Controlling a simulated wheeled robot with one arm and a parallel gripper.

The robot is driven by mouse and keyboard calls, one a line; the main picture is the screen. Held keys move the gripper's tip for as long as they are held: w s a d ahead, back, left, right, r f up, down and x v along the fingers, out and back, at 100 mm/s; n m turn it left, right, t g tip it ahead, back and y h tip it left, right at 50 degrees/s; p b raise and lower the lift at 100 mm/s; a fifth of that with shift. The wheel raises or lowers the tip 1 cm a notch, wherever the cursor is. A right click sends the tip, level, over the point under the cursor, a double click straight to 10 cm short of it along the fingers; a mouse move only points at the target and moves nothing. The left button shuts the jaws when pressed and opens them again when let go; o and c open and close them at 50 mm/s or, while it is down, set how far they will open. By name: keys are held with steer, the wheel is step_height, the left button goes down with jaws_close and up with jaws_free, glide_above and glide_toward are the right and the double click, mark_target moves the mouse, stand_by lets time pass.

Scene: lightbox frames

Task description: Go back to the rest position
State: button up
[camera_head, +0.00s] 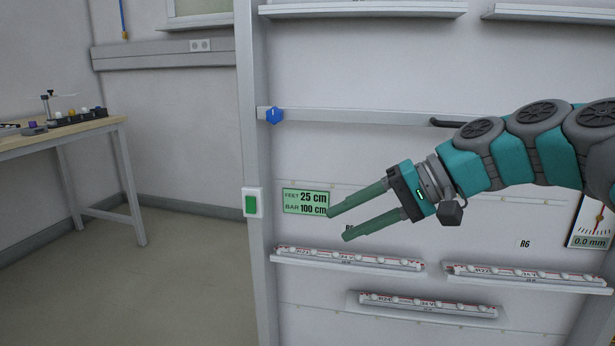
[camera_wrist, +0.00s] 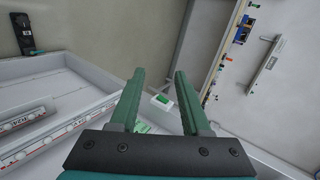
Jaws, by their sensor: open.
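My gripper (camera_head: 339,224) is open and empty in the head view. My teal and grey arm reaches in from the right, in front of the white panel (camera_head: 350,75). The two green fingers point left and slightly down, near a green label (camera_head: 304,202) reading 25 cm and 100 cm; one fingertip overlaps its edge in the picture. I cannot tell whether they touch. In the wrist view the fingers (camera_wrist: 158,82) are spread apart with nothing between them in their grip. A white box with a green face (camera_wrist: 162,101) shows beyond them.
The green switch (camera_head: 252,204) sits on the panel's left post, with a blue knob (camera_head: 274,116) above. Light strips (camera_head: 350,259) sit on ledges below my gripper. A gauge (camera_head: 592,222) is at right. A workbench (camera_head: 70,130) stands at left. The floor (camera_head: 140,280) between is clear.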

steer(key=s+a+f+n+g+h, duration=0.15)
steer(key=s+f+h, duration=0.45)
steer(key=s+f, duration=0.9)
steer(key=s+d+f+g+h, duration=0.2)
steer(key=s+d+f+h, duration=0.3)
steer(key=s+d+f, duration=0.4)
step_height(320, 180, down, 3)
steer(key=s, duration=0.2)
steer(key=shift+s+d, duration=0.3)
steer(key=shift+d, duration=0.05)
steer(key=shift+o, duration=0.4)
